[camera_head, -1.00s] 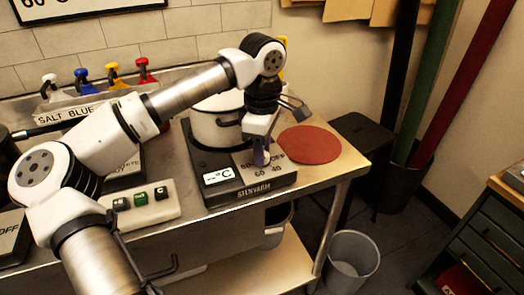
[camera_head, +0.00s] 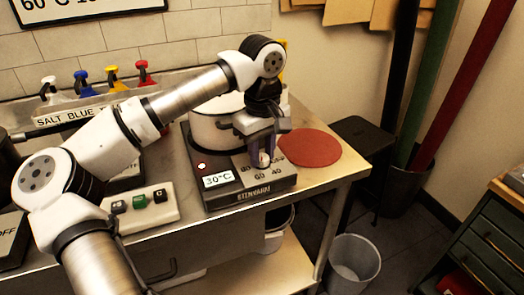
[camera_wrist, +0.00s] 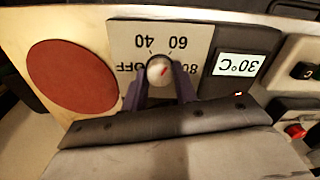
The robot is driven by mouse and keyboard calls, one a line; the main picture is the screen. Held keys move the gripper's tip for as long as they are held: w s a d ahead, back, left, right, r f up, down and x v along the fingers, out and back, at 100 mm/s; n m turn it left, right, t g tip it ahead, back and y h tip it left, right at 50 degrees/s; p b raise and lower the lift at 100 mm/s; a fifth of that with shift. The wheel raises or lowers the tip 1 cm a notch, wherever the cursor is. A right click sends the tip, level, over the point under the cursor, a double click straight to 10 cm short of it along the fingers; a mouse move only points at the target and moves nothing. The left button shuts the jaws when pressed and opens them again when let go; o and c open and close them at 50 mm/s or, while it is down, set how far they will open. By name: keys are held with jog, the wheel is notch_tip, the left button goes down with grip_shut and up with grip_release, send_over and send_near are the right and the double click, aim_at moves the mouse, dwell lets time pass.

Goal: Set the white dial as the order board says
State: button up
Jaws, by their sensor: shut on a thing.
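The white dial (camera_wrist: 159,71) sits on a pale scale plate (camera_wrist: 128,40) marked OFF, 40, 60 and 80. Its red mark slants to the upper right in the wrist view, roughly toward the 60 side; the exact setting is unclear. My gripper (camera_wrist: 160,80) is shut on the dial, one finger on each side. In the head view my gripper (camera_head: 262,157) points down at the front of the warmer (camera_head: 240,196). The warmer's display (camera_head: 217,179) reads 30°C.
A white pot (camera_head: 210,128) stands on the warmer behind my gripper. A red round mat (camera_head: 310,147) lies to the right. A block with several buttons (camera_head: 150,207) is at the left. Bottles with coloured tops (camera_head: 113,78) stand along the back wall.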

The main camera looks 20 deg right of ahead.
aim_at(262, 157)
dwell(0.4)
jog(key=o, duration=1)
jog(key=shift+c, duration=0.2)
jog(key=shift+r, duration=0.15)
notch_tip(262, 157, up, 14)
jog(key=shift+f, duration=0.2)
